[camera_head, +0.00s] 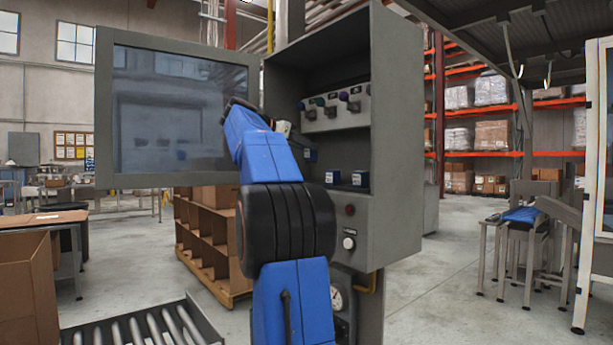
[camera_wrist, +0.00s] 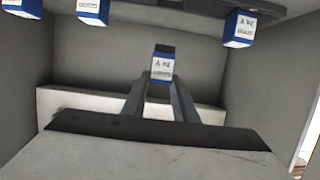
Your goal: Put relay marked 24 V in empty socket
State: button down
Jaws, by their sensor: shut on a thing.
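My gripper (camera_wrist: 160,90) is shut on a small blue-and-white relay (camera_wrist: 162,66). Its label shows upside down in the wrist view and appears to read 24 V. In the head view, the held relay (camera_head: 310,155) hangs inside the open grey cabinet, apart from the shelf. Two more blue relays (camera_head: 332,177) (camera_head: 360,178) sit on the ledge below it. The wrist view shows three other relays at its top edge: left (camera_wrist: 22,8), middle (camera_wrist: 93,11) and right (camera_wrist: 240,28). The right one's label is hard to read. I cannot make out an empty socket.
The cabinet (camera_head: 398,150) has side walls close around my gripper. Its windowed door (camera_head: 104,120) stands open at left. A panel with coloured knobs (camera_head: 335,112) is above the relays. A red button (camera_head: 350,210) and a white knob (camera_head: 349,243) are below.

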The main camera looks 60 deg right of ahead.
jog(key=shift+f, duration=3.7)
jog(key=shift+f, duration=0.1)
jog(key=c, duration=1.4)
grip_release()
jog(key=shift+w+a+r, duration=0.15)
jog(key=shift+a+r, duration=0.05)
jog(key=shift+a, duration=0.1)
jog(key=v, duration=1.1)
jog(key=shift+a, duration=0.2)
